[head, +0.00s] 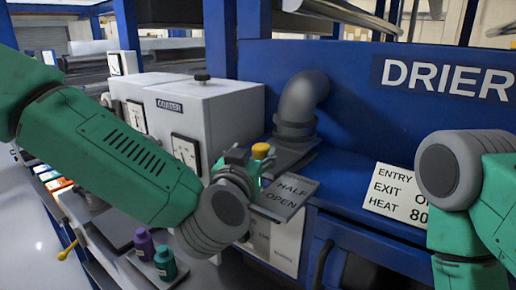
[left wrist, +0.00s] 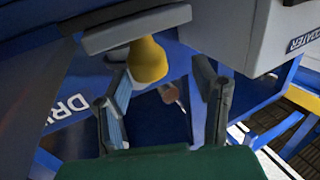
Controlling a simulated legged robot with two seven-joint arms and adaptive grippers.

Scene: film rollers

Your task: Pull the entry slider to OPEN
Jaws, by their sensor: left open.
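The entry slider's likely handle is a yellow knob (head: 261,151) beside the grey plate marked HALF and OPEN (head: 290,190), left of the blue drier (head: 345,100). My left gripper (head: 245,165) is right at the knob, partly hidden by its own wrist. In the left wrist view the rounded yellow knob (left wrist: 147,62) shows at the far end of the open fingers (left wrist: 165,85), nearer the left finger. I cannot tell whether a finger touches it. A small brown knob on a thin rod (left wrist: 174,95) shows between the fingers. My right gripper is out of view.
A grey elbow pipe (head: 303,100) rises behind the knob. The white coater (head: 220,105) stands close on the left. An ENTRY, EXIT, HEAT sign (head: 390,190) is partly covered by my right arm. Purple (head: 144,243) and teal (head: 165,262) bottles stand below my left arm.

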